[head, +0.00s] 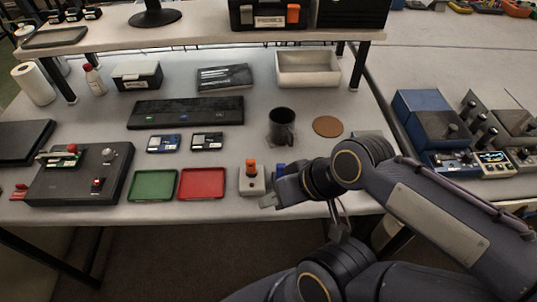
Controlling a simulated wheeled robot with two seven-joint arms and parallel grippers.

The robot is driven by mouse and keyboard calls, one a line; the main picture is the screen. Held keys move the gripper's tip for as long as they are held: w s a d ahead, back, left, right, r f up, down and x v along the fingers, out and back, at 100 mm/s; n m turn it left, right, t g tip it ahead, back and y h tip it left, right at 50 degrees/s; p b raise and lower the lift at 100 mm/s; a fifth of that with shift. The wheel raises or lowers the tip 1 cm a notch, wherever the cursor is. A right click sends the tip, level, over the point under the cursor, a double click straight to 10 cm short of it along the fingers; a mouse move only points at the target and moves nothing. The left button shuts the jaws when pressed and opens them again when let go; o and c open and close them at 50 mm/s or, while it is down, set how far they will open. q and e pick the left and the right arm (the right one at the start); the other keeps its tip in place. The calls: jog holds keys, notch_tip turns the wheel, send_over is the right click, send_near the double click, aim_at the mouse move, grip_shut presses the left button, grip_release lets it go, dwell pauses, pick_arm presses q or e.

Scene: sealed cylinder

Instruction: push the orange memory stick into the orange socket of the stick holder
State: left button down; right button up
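A small pale block (252,185), which looks like the stick holder, stands near the front edge of the table. An upright orange piece (251,165) with a dark part below it shows at its top. I cannot tell whether this is the memory stick, or how deep it sits. My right gripper (268,201) is just right of the block, low near the table's front edge. Its fingertips are small and partly hidden, so its opening and any held thing are unclear. A blue piece (280,168) shows just behind the gripper. My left gripper is out of view.
A red tray (202,184) and a green tray (153,185) lie left of the block. A dark mug (281,127) and a brown coaster (327,126) stand behind it. A black control box (78,174) is at the far left. Bare table lies around the mug.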

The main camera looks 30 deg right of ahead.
jog(key=shift+a, duration=0.4)
jog(key=shift+o, duration=1)
jog(key=m+g+h+b, duration=0.2)
jog(key=m+g+h, duration=0.2)
jog(key=m+g, duration=0.15)
send_over(250, 160)
jog(key=shift+f+n, duration=0.45)
jog(key=shift+f, duration=0.4)
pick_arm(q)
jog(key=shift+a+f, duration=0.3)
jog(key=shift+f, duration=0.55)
pick_arm(e)
notch_tip(250, 160, down, 9)
jog(key=b, duration=0.7)
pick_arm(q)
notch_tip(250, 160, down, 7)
